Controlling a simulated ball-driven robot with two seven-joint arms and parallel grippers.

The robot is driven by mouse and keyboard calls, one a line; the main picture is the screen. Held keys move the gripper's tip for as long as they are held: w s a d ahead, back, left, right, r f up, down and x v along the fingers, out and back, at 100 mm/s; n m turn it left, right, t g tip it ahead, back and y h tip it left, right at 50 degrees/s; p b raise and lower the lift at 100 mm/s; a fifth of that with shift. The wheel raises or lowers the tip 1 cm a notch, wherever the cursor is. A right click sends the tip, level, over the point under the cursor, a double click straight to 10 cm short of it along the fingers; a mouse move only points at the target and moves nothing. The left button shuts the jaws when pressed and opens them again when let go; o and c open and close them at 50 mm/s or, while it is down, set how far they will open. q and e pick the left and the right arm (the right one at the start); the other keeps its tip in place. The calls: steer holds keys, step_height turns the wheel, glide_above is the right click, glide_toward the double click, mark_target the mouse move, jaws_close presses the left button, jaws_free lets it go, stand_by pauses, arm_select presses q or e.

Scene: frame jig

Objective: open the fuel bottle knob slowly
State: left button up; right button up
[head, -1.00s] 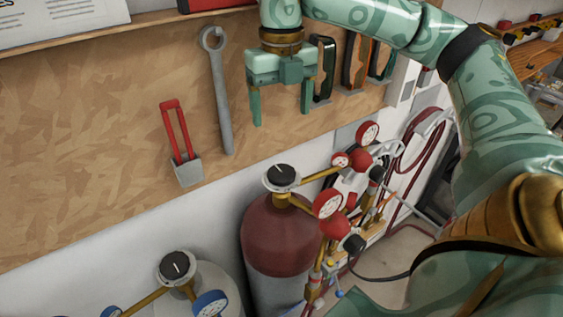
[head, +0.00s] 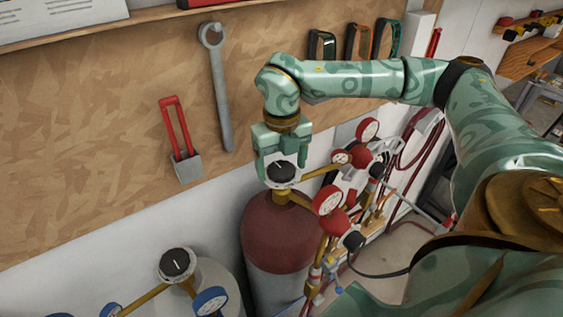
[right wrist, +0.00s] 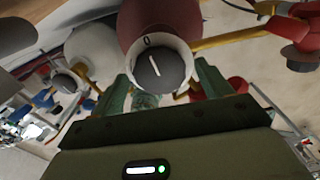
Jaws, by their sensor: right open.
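The red fuel bottle (head: 278,232) stands below the pegboard. Its black knob (head: 283,172) has a white line on top and a pale collar. My right gripper (head: 281,168) points down at the knob, open. In the right wrist view the knob (right wrist: 163,70) shows between the two green fingertips (right wrist: 163,85), close to them. The collar carries a "0" mark. I see no finger clearly touching the knob, and the exact gap cannot be told. The head view partly hides the fingers around the knob. My left gripper is not in view.
Red-capped gauges (head: 327,200) and brass pipes sit right of the knob. A second, grey bottle with its own black knob (head: 177,265) and blue gauge (head: 210,301) stands at lower left. A wrench (head: 219,90) and a red-shackled padlock (head: 184,150) hang on the board.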

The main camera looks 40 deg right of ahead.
steer(key=c, duration=1)
steer(key=shift+r+n+p, duration=0.2)
steer(key=shift+n+p, duration=0.8)
steer(key=shift+n, duration=0.1)
steer(key=shift+n+p, duration=1.1)
steer(key=shift+n, duration=0.6)
steer(key=shift+w+f, duration=0.1)
steer(key=o, duration=1)
